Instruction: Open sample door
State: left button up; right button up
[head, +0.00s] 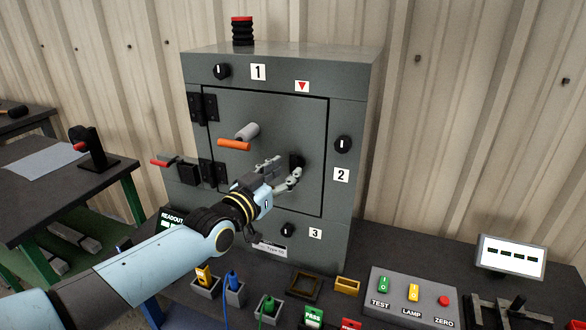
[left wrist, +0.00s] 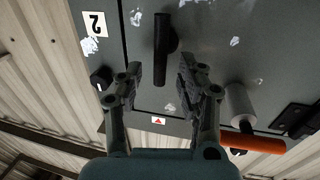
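The sample door (head: 235,108) is a grey panel in the front of the grey cabinet (head: 275,70), shut flush, with black hinges (head: 205,107) on its left side. A black lever handle (head: 297,160) is on the door's right part. My left gripper (head: 281,171) is at the handle and partly covers it in the head view. In the left wrist view, its two fingers (left wrist: 160,76) are apart, with the black handle (left wrist: 162,45) between and beyond them. A gap shows on both sides of the handle. My right gripper is not in view.
A grey cylinder (head: 246,131) and an orange bar (head: 234,145) stick out from the door, left of my gripper. Black knobs (head: 343,144) sit around the door. Connectors, a button box (head: 413,296) and a small display (head: 510,256) crowd the bench in front and right.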

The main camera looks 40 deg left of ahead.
aim_at(292, 167)
pick_arm(q)
jog(key=shift+w+b, duration=0.55)
jog(key=shift+w, duration=1.4)
jog(key=shift+s+a, duration=0.1)
jog(key=shift+a, duration=0.1)
grip_shut()
